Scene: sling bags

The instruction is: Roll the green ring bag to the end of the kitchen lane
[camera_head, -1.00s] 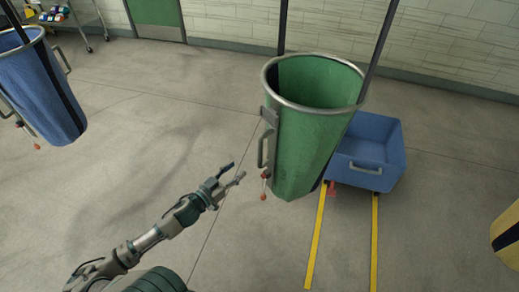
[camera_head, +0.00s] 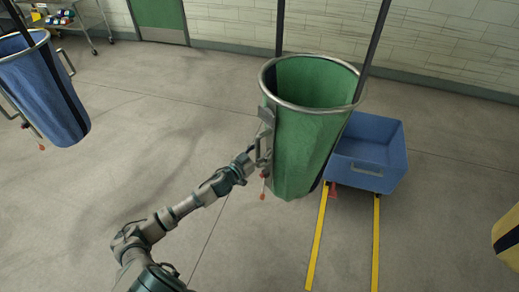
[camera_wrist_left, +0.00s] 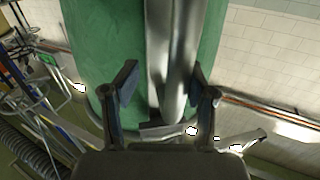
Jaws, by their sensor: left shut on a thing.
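The green ring bag (camera_head: 300,140) hangs open-topped from a metal ring (camera_head: 265,85) on dark straps, right of the middle in the head view. A metal handle is on its left side, with a small red knob (camera_head: 262,196) hanging below. My left gripper (camera_head: 257,158) is at that handle, shut on it. In the left wrist view the two fingers (camera_wrist_left: 160,95) stand on either side of the grey handle bar (camera_wrist_left: 182,65), with the green bag (camera_wrist_left: 105,40) right behind. The right gripper is in neither view.
A blue tub cart (camera_head: 368,150) stands on the floor behind and right of the green bag, by two yellow floor lines (camera_head: 376,240). A blue ring bag (camera_head: 42,90) hangs at left and a yellow one (camera_head: 507,240) at the right edge.

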